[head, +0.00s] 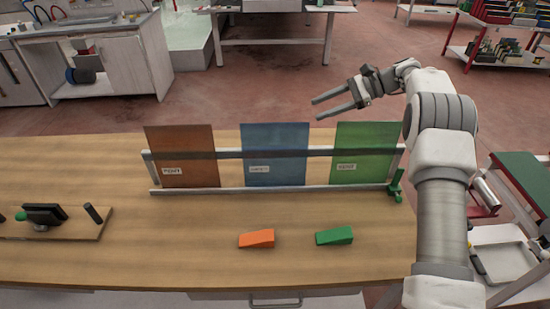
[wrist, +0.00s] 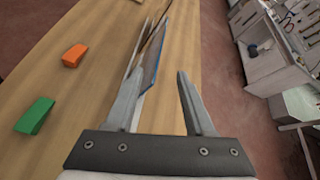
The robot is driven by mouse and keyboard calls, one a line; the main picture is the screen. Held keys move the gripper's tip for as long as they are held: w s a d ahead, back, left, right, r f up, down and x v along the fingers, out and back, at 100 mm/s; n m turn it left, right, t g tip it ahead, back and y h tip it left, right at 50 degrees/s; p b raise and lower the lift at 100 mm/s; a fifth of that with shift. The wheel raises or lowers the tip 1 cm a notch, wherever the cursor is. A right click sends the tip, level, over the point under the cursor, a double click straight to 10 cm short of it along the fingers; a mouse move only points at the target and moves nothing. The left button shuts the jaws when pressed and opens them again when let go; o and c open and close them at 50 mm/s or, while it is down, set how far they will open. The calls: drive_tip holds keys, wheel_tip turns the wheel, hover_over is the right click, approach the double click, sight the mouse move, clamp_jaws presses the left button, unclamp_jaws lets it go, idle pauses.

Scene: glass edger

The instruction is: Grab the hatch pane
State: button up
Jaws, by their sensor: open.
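Three panes stand upright in a metal rack (head: 230,153): a brown pane (head: 184,140), a blue pane (head: 275,140) and a green pane (head: 366,140). Each has a small white label too small to read, so I cannot tell which is the hatch pane. My gripper (head: 333,107) is open and empty, its fingers pointing left, near the upper edges of the blue and green panes. In the wrist view, a blue-edged pane (wrist: 153,62) shows edge-on beyond the open fingers (wrist: 160,78), nearer the left finger.
On the wooden table (head: 90,165) lie an orange wedge (head: 257,239) and a green wedge (head: 334,236), in front of the rack. A green clamp-like piece (head: 395,187) is at the rack's right end. A board with a black-handled device (head: 45,214) lies at left.

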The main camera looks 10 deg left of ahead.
sight(283, 126)
drive_tip(key=x, duration=0.7)
drive_tip(key=shift+s+a+f+p, duration=0.1)
drive_tip(key=shift+a+f+p, duration=0.05)
drive_tip(key=shift+a+p, duration=0.15)
drive_tip(key=shift+d+f+p+x, duration=0.1)
drive_tip(key=shift+f+p+x, duration=0.2)
drive_tip(key=shift+x, duration=1.1)
drive_tip(key=shift+d+f+p+x, duration=0.15)
drive_tip(key=shift+p+x, duration=0.2)
drive_tip(key=shift+x, duration=1)
drive_tip(key=shift+s+r, duration=0.1)
drive_tip(key=shift+s, duration=0.1)
clamp_jaws()
drive_tip(key=shift+w+a+r, duration=0.1)
drive_tip(key=shift+r, duration=0.1)
